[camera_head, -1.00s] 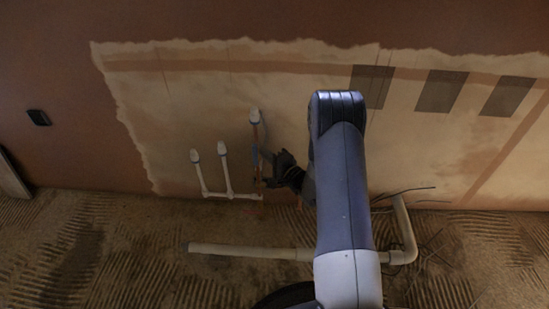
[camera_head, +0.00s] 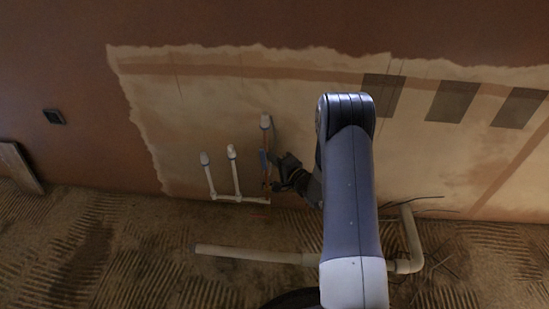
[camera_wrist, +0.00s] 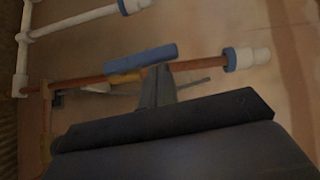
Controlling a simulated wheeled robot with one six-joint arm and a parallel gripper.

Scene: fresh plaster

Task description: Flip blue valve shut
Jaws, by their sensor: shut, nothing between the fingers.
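The blue valve handle (camera_wrist: 142,59) shows in the wrist view as a short bar. It lies nearly along the copper pipe (camera_wrist: 85,83), slightly angled to it. In the head view the blue valve (camera_head: 263,159) is a small patch on the upright pipe against the wall. My gripper (camera_wrist: 158,72) is shut and empty. Its tips are at the pipe, just below the right half of the handle in the wrist view; I cannot tell whether they touch it. In the head view my gripper (camera_head: 272,184) is dark, right beside the pipe, and its tips are hard to make out.
Two white capped pipes (camera_head: 233,170) stand left of the valve pipe. A thick pale pipe (camera_head: 250,254) lies on the rough floor, with an upright bend (camera_head: 412,238) and thin wires at right. A yellowish piece (camera_wrist: 124,77) sits by the handle.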

